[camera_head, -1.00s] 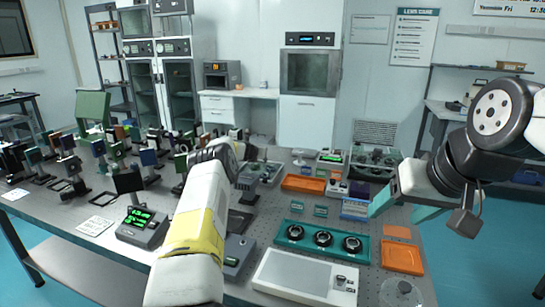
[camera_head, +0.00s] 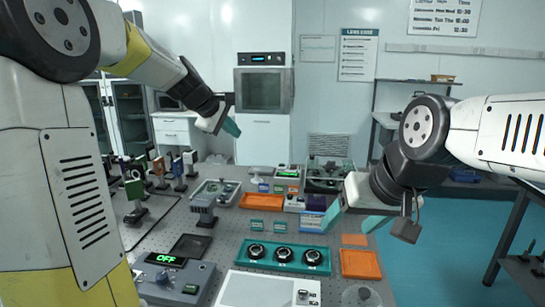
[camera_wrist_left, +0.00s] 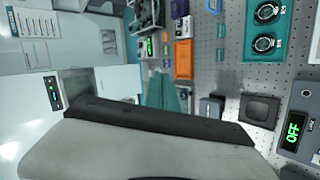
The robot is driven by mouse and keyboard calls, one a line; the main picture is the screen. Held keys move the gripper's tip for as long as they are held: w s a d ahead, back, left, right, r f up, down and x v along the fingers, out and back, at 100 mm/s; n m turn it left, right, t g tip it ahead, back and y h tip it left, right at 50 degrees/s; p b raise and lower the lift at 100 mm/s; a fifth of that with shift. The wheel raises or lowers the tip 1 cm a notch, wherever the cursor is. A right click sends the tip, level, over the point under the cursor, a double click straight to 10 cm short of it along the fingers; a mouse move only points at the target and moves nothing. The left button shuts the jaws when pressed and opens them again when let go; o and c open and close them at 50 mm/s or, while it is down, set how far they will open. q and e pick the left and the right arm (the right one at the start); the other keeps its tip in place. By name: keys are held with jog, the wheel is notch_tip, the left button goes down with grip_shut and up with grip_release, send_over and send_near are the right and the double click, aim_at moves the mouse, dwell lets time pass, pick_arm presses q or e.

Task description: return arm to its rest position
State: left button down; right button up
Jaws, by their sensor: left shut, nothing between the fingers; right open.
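My left arm comes in from the left and rises high in the head view. Its gripper (camera_head: 232,127) is up in the air beyond the table's far part, in front of the white cabinet, with teal fingers shut and nothing held. In the left wrist view the grey gripper body fills the lower part, and a teal finger (camera_wrist_left: 163,92) shows beyond it. My right gripper (camera_head: 355,217) hangs at the right edge of the table, teal fingers spread apart and empty.
The perforated optical table (camera_head: 228,245) bears a teal tray (camera_head: 270,263) with three black round mounts, orange trays (camera_head: 360,264), a control box reading OFF (camera_head: 168,275) and a white panel (camera_head: 262,290). Several optic mounts stand at the left. Blue floor is free at the right.

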pick_arm(q)
jog(key=s+a+f+m, duration=0.1)
jog(key=s+m, duration=0.3)
jog(key=s, duration=0.7)
jog(key=s+f+m+g+y, duration=0.1)
jog(key=s+f+m, duration=0.3)
jog(key=s, duration=0.7)
jog(key=s+a+f+m+g+y, duration=0.1)
jog(key=s+f+m, duration=0.2)
jog(key=s, duration=0.8)
jog(key=shift+s+a+m, duration=0.35)
jog(key=shift+m, duration=0.25)
jog(key=shift+f, duration=0.1)
